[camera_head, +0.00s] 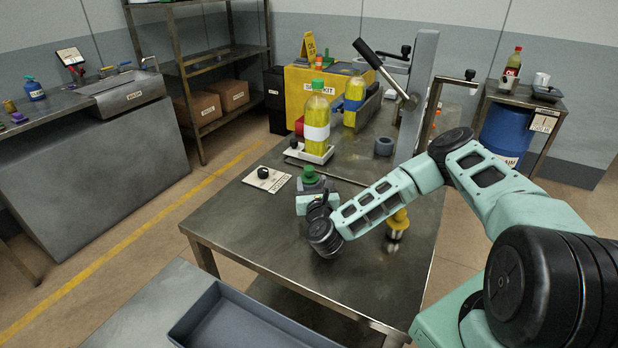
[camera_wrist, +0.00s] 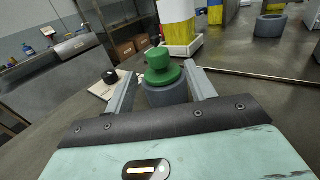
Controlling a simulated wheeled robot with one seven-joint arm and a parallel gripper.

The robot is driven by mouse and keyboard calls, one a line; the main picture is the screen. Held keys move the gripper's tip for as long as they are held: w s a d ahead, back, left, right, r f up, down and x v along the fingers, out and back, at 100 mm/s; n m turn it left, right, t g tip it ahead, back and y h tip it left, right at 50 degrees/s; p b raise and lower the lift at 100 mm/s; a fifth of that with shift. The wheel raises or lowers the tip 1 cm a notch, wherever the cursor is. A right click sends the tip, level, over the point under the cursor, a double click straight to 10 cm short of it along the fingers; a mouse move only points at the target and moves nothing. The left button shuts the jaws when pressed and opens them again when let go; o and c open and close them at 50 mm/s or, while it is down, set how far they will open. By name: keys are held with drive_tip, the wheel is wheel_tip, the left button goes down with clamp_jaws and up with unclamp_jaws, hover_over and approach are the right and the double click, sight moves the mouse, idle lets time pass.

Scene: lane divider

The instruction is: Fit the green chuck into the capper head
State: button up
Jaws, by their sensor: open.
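The green chuck (camera_head: 309,173) is a stepped round piece with a narrower knob on top. In the wrist view the green chuck (camera_wrist: 162,68) stands upright on a grey round holder (camera_wrist: 166,93). My gripper (camera_head: 313,186) is open around it, one finger on each side. In the wrist view gaps show between the fingers and the chuck; I cannot tell whether either finger touches the holder. The capper seems to be the grey column (camera_head: 417,90) with a black-handled lever (camera_head: 378,65) at the table's back. I cannot make out its head clearly.
A labelled plate with a black knob (camera_head: 264,174) lies left. Behind are a green-capped yellow bottle (camera_head: 316,125) and a grey ring (camera_head: 384,146). The table's front left (camera_head: 240,225) is clear.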

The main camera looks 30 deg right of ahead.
sight(310, 175)
drive_tip(key=p+x, duration=0.2)
drive_tip(key=x, duration=0.3)
drive_tip(key=shift+w+f+p, duration=0.1)
drive_tip(key=shift+w+p, duration=0.05)
drive_tip(key=shift+p, duration=0.15)
drive_tip(key=shift+w+f, duration=0.15)
drive_tip(key=shift+w, duration=0.2)
drive_tip(key=c, duration=1)
drive_tip(key=shift+c, duration=0.7)
